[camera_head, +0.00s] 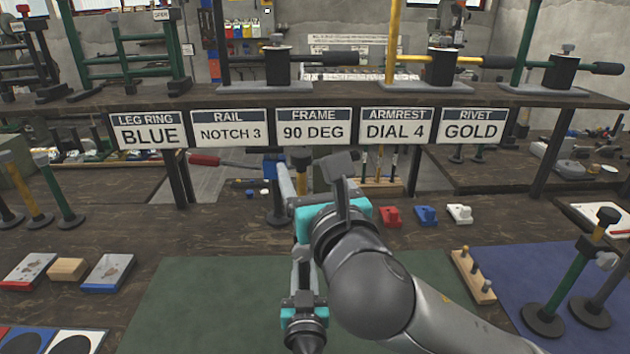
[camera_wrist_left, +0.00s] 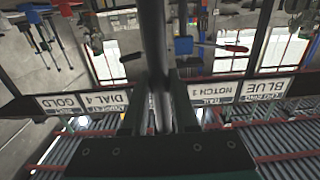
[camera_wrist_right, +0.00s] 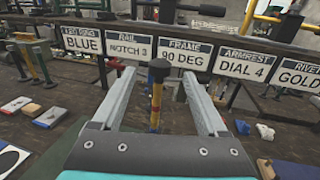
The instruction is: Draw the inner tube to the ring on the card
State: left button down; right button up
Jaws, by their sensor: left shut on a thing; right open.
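The card reading LEG RING BLUE (camera_head: 148,133) hangs at the left end of the shelf's sign row. My left gripper (camera_head: 303,290) is low in front of my right arm. It is shut on a dark tube (camera_wrist_left: 153,40), which rises between its fingers in the left wrist view. The tube's lower part is hidden.
Other cards (camera_head: 313,130) stand in a row along the shelf edge (camera_head: 440,98). A green mat (camera_head: 190,300) and a blue mat (camera_head: 510,270) lie on the bench. A peg block (camera_head: 473,275) stands between them, and dark-based posts (camera_head: 545,310) stand at the right.

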jog(key=shift+v, duration=1.45)
